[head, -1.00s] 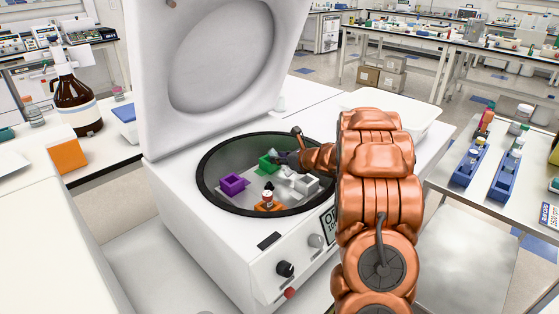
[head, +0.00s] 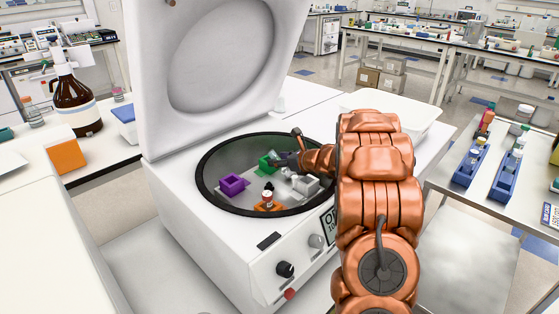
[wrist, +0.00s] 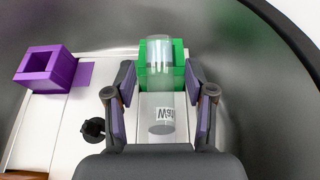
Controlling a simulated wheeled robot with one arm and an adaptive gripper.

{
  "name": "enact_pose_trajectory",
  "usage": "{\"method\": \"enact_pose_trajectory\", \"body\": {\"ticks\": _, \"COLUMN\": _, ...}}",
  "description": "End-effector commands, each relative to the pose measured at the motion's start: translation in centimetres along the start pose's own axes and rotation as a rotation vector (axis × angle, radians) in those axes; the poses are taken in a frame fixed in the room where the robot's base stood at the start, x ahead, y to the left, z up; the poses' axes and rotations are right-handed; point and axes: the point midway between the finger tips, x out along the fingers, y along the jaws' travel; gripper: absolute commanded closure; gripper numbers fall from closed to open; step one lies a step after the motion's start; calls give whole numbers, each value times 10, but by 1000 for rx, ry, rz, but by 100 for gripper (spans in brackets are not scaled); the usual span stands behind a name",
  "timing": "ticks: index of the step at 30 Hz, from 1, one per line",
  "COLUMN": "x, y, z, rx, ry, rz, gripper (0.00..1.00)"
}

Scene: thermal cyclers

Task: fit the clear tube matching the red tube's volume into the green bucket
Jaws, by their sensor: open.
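The green bucket (head: 267,162) sits at the back of the open centrifuge bowl. It also shows in the wrist view (wrist: 150,82). A clear tube (wrist: 161,103) with a white printed label overlaps the green bucket in the wrist view, one end over the bucket's opening. How deep it sits is hidden. My gripper (wrist: 163,95) is open, with one finger on each side of the tube and a visible gap at both. In the head view my gripper (head: 288,160) is beside the green bucket. A small tube with red on it (head: 267,196) stands in the orange bucket (head: 267,206).
The purple bucket (head: 232,184) and a pale grey bucket (head: 306,184) are also in the bowl. The dark bowl rim (head: 207,190) surrounds them, and the raised lid (head: 215,70) stands behind. Blue racks (head: 507,178) with tubes are on the right table.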

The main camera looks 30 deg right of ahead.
Motion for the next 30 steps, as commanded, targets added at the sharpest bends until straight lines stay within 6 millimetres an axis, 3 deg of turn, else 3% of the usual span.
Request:
{"method": "enact_pose_trajectory", "body": {"ticks": 16, "x": -2, "y": 0, "z": 3, "rx": 1, "ry": 0, "rz": -1, "gripper": 46}}
{"method": "enact_pose_trajectory", "body": {"ticks": 30, "x": -55, "y": -6, "z": -5, "rx": 0, "ry": 1, "rz": -2, "gripper": 46}}
